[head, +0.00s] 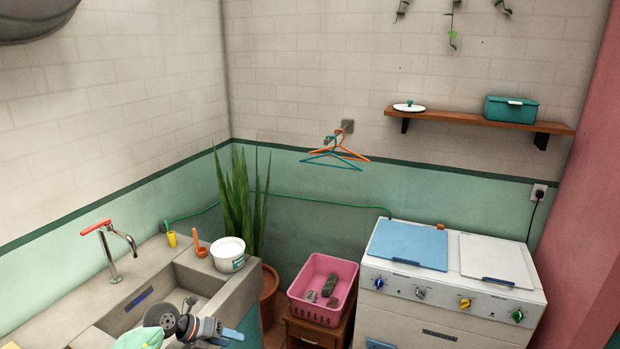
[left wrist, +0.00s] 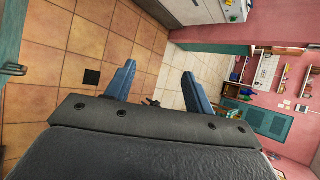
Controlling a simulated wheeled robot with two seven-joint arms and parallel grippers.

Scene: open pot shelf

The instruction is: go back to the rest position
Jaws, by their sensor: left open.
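My left gripper (head: 230,337) shows low in the head view, in front of the sink counter, with a blue finger pointing right. In the left wrist view its two blue fingers (left wrist: 159,70) stand apart with nothing between them, and tiled floor shows beyond. My right gripper is in neither view. The wooden wall shelf (head: 450,119) holds a white lid with a teal knob (head: 409,107) and a teal box (head: 511,109), both far from my left gripper.
The sink counter (head: 150,262) with a red-handled tap (head: 112,250) and white tub (head: 229,255) is at left. A pink basket (head: 322,290) stands on a small wooden stand. The white washer (head: 445,300) is at right. Open tiled floor (left wrist: 60,50) shows in the wrist view.

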